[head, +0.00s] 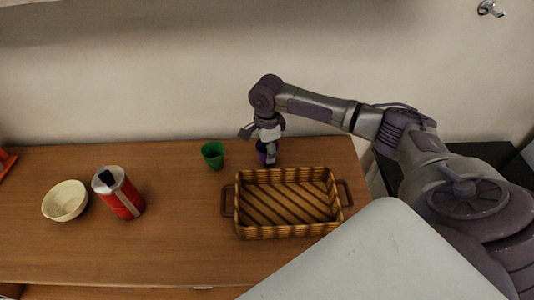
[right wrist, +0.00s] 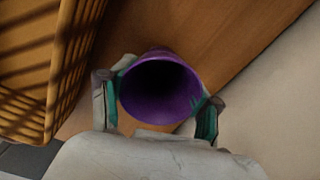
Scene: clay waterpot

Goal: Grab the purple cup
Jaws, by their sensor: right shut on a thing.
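The purple cup (right wrist: 158,97) is in the middle of the right wrist view, its dark open mouth facing the camera. My right gripper (right wrist: 160,105) is shut on the cup, one finger on each side of it. In the head view the cup (head: 262,147) is a small purple patch, mostly hidden by my right gripper (head: 268,150), which points down behind the basket. I cannot tell whether the cup touches the table. My left gripper is not in view.
A brown woven basket (head: 241,204) with side handles stands just in front of the cup. A green cup (head: 213,155) stands to the left. A red canister (head: 119,193) and a cream bowl (head: 65,201) are further left. The wall is close behind.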

